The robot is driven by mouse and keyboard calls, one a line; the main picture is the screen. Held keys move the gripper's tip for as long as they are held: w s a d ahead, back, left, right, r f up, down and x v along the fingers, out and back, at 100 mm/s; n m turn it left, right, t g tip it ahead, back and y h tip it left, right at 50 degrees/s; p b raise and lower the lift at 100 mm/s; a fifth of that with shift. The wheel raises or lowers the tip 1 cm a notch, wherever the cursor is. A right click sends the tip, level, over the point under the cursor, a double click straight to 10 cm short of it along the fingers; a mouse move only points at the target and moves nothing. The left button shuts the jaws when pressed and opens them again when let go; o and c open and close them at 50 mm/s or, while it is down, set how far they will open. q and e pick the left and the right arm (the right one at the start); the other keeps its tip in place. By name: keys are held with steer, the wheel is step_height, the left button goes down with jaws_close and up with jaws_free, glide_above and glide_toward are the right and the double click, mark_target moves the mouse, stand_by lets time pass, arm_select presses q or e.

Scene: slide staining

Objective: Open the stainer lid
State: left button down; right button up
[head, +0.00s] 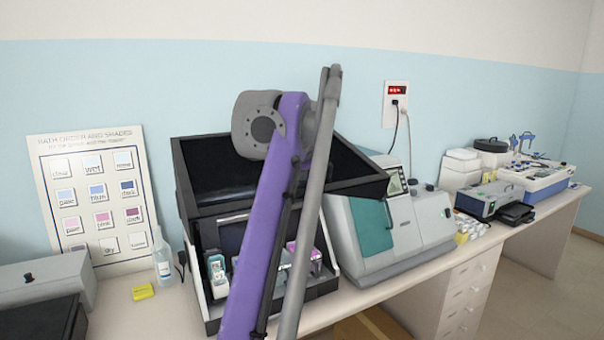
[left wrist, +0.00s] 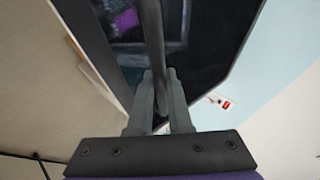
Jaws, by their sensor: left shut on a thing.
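The stainer (head: 317,287) is a black box on the bench, with several white and purple-tinted baths (head: 218,277) inside. Its dark lid (head: 352,182) is raised and tilted back, with the hollow inside facing me and the front open below it. My purple arm crosses in front and hides the middle of both. In the left wrist view my left gripper (left wrist: 157,82) is shut on a dark bar (left wrist: 152,35), apparently the lid's handle, with the dark lid (left wrist: 215,45) behind it. In the head view this grip is hidden. My right gripper is not in view.
A grey-and-teal machine (head: 405,230) stands close at the right of the stainer. A clear bottle (head: 164,262) and a yellow block (head: 143,292) are at its left. A colour chart (head: 92,195) leans on the wall. A wall socket (head: 397,104) with cables is above.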

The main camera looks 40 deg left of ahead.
arm_select(q)
steer(key=c, duration=1.1)
jaws_free()
steer(key=v, duration=0.7)
steer(key=shift+s+r, duration=0.1)
steer(key=shift+s, duration=0.15)
steer(key=shift+d, duration=0.1)
